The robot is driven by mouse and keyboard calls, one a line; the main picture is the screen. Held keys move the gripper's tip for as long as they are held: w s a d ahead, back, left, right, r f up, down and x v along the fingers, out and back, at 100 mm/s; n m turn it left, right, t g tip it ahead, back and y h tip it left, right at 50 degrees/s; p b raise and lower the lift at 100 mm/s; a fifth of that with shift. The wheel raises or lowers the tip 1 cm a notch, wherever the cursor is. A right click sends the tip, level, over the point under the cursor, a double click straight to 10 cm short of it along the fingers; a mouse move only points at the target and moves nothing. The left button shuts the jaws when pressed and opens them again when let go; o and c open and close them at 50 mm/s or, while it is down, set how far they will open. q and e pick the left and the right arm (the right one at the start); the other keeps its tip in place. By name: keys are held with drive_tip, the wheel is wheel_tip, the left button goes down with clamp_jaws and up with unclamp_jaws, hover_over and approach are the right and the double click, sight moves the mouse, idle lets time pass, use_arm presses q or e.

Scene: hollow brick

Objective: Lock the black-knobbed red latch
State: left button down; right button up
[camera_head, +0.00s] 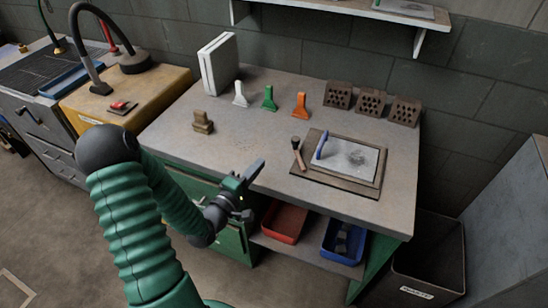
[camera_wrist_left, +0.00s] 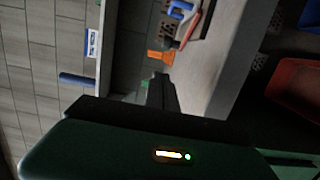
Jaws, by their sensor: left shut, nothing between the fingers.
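A small red piece with a dark part on it (camera_head: 122,107) sits on top of the yellow-sided box at the left in the head view. It looks like the red latch, but it is too small to tell how it is set. My left gripper (camera_head: 256,170) is shut and empty, over the front edge of the workbench, well to the right of that piece. Its fingers (camera_wrist_left: 161,92) also show in the left wrist view, where the red piece cannot be made out. My right gripper is in neither view.
The workbench (camera_head: 260,130) holds a white block, scrapers, hollow bricks (camera_head: 371,101) and a board with a blue-handled tool. A red bin (camera_head: 284,222) and a blue bin (camera_head: 343,241) sit below. A lamp (camera_head: 134,62) with a bent neck stands on the yellow-sided box (camera_head: 160,88).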

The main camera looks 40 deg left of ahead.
sight(299, 153)
use_arm(q)
drive_tip(key=w, duration=0.2)
drive_tip(key=w+a, duration=0.1)
drive_tip(key=w, duration=0.2)
drive_tip(key=w+a, duration=0.1)
drive_tip(key=w, duration=0.2)
drive_tip(key=shift+f, duration=0.35)
drive_tip(key=w+d, duration=0.1)
drive_tip(key=w, duration=0.1)
drive_tip(key=w+d, duration=0.2)
drive_tip(key=shift+d+r, duration=0.15)
drive_tip(key=shift+d, duration=0.05)
drive_tip(key=shift+a, duration=0.15)
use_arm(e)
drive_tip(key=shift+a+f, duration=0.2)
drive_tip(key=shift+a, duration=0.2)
use_arm(q)
drive_tip(key=shift+a, duration=0.15)
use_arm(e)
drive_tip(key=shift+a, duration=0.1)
